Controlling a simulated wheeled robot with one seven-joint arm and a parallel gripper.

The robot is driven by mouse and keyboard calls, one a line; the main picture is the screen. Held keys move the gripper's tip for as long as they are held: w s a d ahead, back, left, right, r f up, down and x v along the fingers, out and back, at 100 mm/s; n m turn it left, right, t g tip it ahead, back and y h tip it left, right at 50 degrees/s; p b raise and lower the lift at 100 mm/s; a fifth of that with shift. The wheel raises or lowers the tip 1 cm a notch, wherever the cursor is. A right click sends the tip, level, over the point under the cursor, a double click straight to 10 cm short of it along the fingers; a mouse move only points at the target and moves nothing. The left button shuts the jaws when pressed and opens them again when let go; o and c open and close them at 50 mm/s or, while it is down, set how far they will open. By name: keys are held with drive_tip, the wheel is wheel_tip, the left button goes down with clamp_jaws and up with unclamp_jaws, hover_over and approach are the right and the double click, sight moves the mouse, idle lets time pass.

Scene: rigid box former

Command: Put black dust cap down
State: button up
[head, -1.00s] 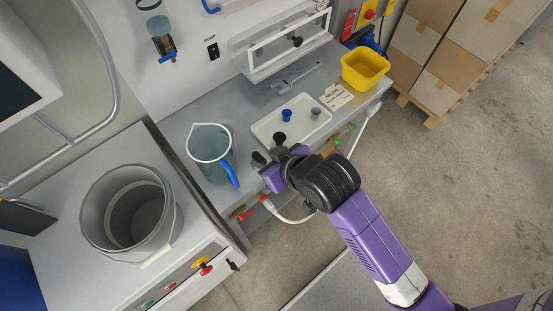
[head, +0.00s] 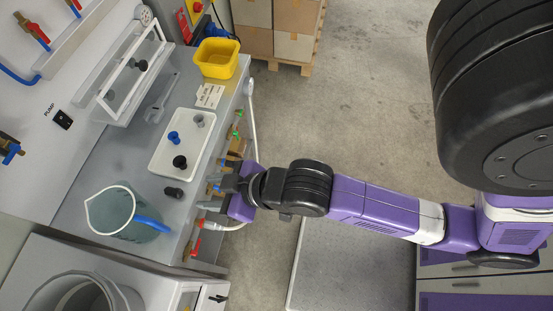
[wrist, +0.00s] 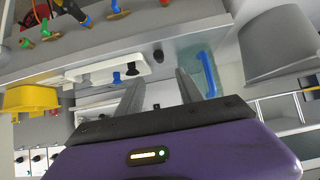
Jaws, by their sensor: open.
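A small black cap (head: 173,192) lies on the grey bench between the white tray and the jug, touching neither. It also shows in the wrist view (wrist: 158,56), ahead of the gap between my fingers. A second black piece with a round top (head: 180,162) stands in the near end of the white tray (head: 160,172). I cannot tell by look alone which of the two is the dust cap. My gripper (head: 213,192) is open and empty, at the bench's front edge, apart from both black pieces.
The tray also holds a blue plug (head: 173,137) and a grey plug (head: 199,120). A clear jug (head: 112,212) with a blue handle stands left of the black cap. A yellow bin (head: 217,58) and a wrench (head: 160,98) are farther back. Valves and a white hose (head: 252,120) line the front edge.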

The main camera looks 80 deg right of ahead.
drive_tip(key=s+r+t, duration=0.2)
drive_tip(key=s+r, duration=0.2)
drive_tip(key=s, duration=0.3)
drive_tip(key=s+r+t, duration=0.2)
drive_tip(key=s+r, duration=0.2)
drive_tip(key=s, duration=0.4)
drive_tip(key=shift+a+f, duration=0.1)
drive_tip(key=shift+f, duration=0.05)
